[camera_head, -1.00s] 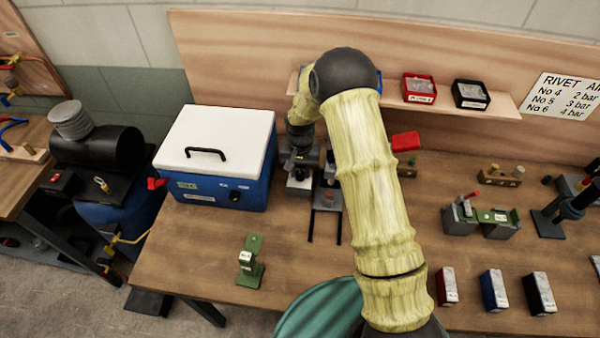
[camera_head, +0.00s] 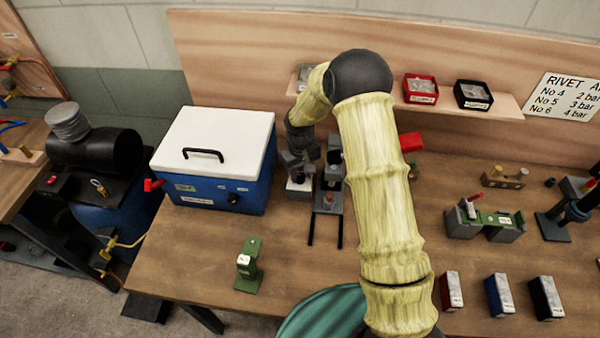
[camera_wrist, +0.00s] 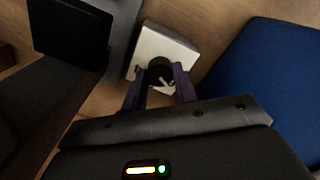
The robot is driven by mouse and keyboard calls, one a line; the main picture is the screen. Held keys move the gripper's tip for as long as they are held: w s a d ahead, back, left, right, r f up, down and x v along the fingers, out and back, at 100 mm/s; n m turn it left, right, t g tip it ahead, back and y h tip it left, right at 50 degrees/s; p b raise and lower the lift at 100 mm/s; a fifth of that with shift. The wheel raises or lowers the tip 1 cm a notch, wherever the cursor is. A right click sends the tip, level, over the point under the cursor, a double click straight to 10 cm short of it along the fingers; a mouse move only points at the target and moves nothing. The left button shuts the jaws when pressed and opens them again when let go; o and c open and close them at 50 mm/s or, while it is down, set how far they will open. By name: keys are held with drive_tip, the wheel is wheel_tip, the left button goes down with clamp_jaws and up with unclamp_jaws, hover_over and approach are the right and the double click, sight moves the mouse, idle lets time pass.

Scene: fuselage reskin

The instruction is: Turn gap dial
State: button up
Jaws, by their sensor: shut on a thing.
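The gap dial (camera_wrist: 160,71) is a black round knob with a white pointer mark, on top of a pale box-shaped block (camera_wrist: 178,45) in the wrist view. My gripper (camera_wrist: 160,84) is shut on the knob, with one dark finger on each side of it. In the head view my gripper (camera_head: 297,168) reaches down over the same pale block (camera_head: 299,188), beside a grey press-like fixture (camera_head: 329,196). The knob itself is hidden there by my gripper, and its scale cannot be read.
A blue cooler-like box (camera_head: 215,165) with a white lid stands close on the left. A green stand (camera_head: 248,268) is at the bench front. A shelf with small bins (camera_head: 420,90) runs behind. My arm covers the bench middle.

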sight(300, 175)
drive_tip(key=shift+w+a+r, duration=0.1)
drive_tip(key=o, duration=1)
drive_tip(key=shift+c, duration=0.2)
drive_tip(key=shift+r, duration=0.1)
wheel_tip(300, 175, up, 17)
drive_tip(key=b, duration=0.3)
